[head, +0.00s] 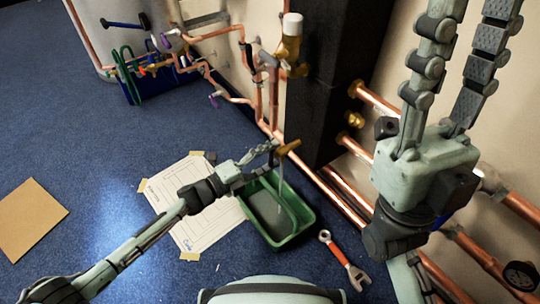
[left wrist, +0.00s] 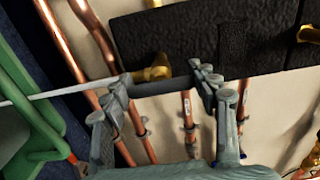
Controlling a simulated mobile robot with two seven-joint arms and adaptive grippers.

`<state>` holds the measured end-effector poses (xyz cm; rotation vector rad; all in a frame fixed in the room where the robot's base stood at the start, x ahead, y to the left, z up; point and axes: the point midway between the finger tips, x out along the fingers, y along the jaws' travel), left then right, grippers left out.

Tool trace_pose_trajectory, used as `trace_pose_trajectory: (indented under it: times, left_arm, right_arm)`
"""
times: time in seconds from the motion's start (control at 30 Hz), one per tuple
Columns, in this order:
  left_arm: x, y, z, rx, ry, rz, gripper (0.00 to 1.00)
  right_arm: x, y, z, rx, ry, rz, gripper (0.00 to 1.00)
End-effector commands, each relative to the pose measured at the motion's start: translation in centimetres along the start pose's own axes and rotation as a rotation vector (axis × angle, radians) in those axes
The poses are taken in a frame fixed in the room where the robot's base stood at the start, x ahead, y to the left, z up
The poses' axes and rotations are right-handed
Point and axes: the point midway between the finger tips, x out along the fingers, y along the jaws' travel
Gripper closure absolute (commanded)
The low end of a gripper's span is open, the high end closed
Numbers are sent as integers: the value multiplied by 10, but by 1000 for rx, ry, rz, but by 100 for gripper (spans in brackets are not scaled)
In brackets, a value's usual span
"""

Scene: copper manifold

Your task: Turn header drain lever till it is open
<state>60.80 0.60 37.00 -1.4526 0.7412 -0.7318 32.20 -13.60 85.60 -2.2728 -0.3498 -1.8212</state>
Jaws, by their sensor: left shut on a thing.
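The brass drain valve (head: 288,148) sits low beside the black column, above the green tub (head: 307,216). It also shows in the left wrist view (left wrist: 155,68), with a dark grey lever (left wrist: 165,87) just in front of it. My left gripper (head: 268,152) is at this valve. In the left wrist view its two fingers (left wrist: 168,88) are on either end of the dark lever, shut on it. In the head view the fingers largely hide the lever. My right gripper (head: 466,30) is raised at the upper right, its fingers apart with nothing seen between them.
Copper pipes (head: 345,205) run along the wall and floor. The black column (head: 325,85) stands behind the valve. A red-handled wrench (head: 335,252) lies right of the tub. A paper sheet (head: 185,205) is taped to the blue floor. Open floor lies to the left.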

Motion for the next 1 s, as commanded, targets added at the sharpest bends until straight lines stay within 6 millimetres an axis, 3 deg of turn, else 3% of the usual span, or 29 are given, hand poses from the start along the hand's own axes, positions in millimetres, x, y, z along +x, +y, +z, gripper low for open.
trace_pose_trajectory:
  times: [0.27, 0.3, 0.43, 0.77, 1.0]
  left_arm:
    - [-1, 1, 0, -11, 0, 0, 69]
    - [-1, 1, 0, -10, 0, 0, 36]
    - [-1, 1, 0, -8, 0, 0, 20]
    - [-2, 0, 0, -5, -1, 0, 19]
    - [-33, 2, 0, -4, -2, 3, 19]
  right_arm:
    - [1, 0, -1, 0, 2, 1, 63]
    - [1, 0, -1, 0, 4, 0, 63]
    - [3, 0, -2, -1, 9, -1, 63]
    - [4, 1, -2, -3, 12, 0, 63]
    - [3, 0, -1, -2, 10, -1, 63]
